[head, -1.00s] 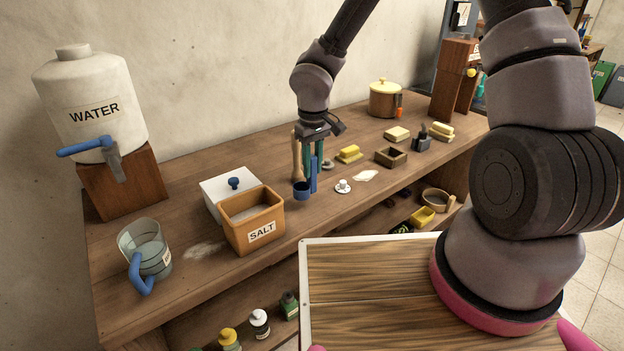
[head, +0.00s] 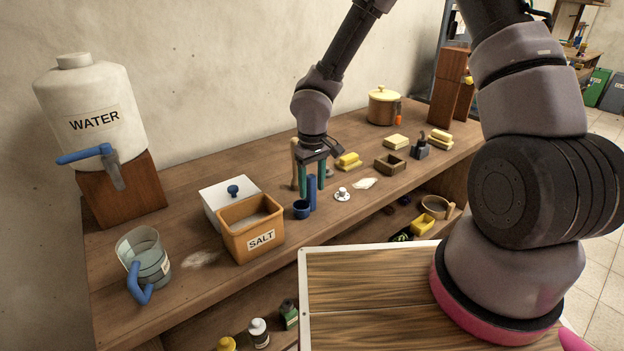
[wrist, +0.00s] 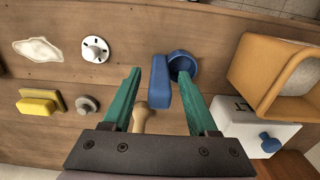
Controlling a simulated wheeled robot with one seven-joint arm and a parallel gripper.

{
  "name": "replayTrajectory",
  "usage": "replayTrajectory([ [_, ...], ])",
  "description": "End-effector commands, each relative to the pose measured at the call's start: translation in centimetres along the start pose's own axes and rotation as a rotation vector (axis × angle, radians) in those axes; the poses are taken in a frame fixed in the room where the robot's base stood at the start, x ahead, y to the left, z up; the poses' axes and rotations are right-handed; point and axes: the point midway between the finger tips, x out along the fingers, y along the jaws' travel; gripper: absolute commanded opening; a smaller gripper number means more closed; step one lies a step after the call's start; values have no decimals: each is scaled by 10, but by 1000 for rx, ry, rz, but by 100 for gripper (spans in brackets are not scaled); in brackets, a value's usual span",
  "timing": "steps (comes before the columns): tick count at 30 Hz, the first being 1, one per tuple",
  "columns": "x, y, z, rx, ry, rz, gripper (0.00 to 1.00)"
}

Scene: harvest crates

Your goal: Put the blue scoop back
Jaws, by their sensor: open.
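The blue scoop (head: 311,194) is on the wooden bench, its handle upright and its round cup at the lower left, right of the salt box. In the wrist view the scoop (wrist: 161,97) shows its handle between my fingers and its cup beyond. My gripper (head: 312,191) points down, its teal fingers apart on either side of the handle; in the wrist view my gripper (wrist: 160,76) is open. I cannot tell whether a finger touches the handle. The orange salt box (head: 237,239) stands open with pale salt inside.
A white box (head: 215,196) with a blue knob sits behind the salt box. A pale wooden tool (head: 295,155) stands close behind my gripper. A small white knobbed disc (head: 342,195) lies to the right. A jug (head: 149,258) and water tank (head: 95,110) are left.

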Motion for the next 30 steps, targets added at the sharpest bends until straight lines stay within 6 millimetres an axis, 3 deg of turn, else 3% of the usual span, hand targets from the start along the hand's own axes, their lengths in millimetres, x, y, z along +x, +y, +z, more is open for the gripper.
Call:
replayTrajectory([
  [5, -21, 1, -1, 3, 5, 2, 59],
  [12, -73, 1, -1, 3, 6, 2, 59],
  [18, -106, 1, -1, 3, 4, 2, 59],
  [26, -120, 0, 0, 1, 1, 1, 59],
  [30, -132, 13, 6, 35, 8, 31, 59],
])
